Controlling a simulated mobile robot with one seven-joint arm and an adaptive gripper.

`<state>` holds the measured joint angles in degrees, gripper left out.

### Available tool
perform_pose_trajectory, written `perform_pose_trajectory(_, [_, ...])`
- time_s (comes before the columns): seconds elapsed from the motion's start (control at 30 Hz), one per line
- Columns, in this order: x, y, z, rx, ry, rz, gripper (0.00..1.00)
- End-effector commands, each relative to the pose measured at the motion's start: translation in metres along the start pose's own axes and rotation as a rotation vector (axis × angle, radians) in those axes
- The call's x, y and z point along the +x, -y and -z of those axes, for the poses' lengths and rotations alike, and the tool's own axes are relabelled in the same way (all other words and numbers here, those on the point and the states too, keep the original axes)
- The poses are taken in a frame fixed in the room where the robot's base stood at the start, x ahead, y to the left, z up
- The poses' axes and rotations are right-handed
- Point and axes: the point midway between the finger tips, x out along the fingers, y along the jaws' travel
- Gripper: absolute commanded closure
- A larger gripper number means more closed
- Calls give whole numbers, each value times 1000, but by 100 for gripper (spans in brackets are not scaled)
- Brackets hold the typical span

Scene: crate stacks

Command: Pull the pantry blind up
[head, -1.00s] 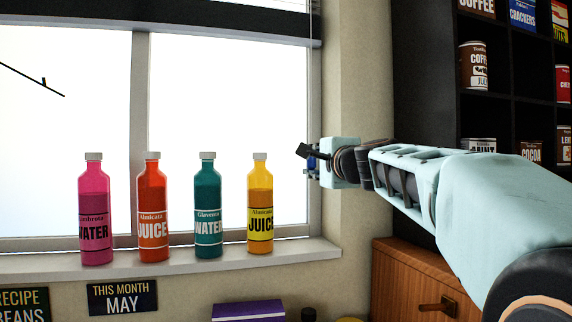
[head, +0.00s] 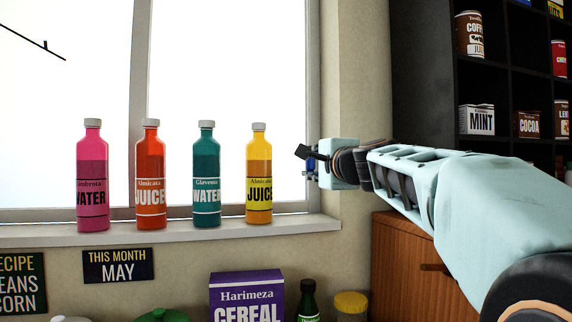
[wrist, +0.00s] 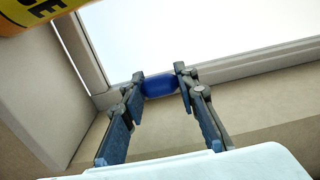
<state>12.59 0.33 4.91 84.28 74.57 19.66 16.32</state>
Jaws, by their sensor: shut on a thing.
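My gripper (head: 312,162) is at the right edge of the window, beside the frame and above the sill. In the wrist view, my gripper (wrist: 159,80) has its fingertips on either side of a small blue rounded piece (wrist: 159,88) and is shut on it. The blue piece also shows as a small patch at the fingers in the head view (head: 311,165). I cannot make out a cord on it. The pantry blind is out of view; the visible window (head: 225,70) is bare and bright.
Pink (head: 93,205), red (head: 150,212), teal (head: 207,212) and yellow (head: 259,205) bottles stand on the sill (head: 170,233) left of my gripper. Dark shelves (head: 490,85) with tins and a wooden cabinet (head: 405,265) are at the right. A purple cereal box (head: 247,290) stands below.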

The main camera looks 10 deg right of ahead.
Motion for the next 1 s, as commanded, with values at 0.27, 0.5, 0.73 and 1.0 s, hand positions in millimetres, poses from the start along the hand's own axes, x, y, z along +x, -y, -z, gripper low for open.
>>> perform_pose_trajectory(0.27, [0, 0, 0, 1, 1, 0, 54])
perform_pose_trajectory(0.5, [0, 0, 0, 0, 0, 0, 54])
perform_pose_trajectory(0.73, [0, 11, -1, -2, 3, 3, 54])
perform_pose_trajectory(1.0, [0, 42, -1, -3, 3, 4, 54])
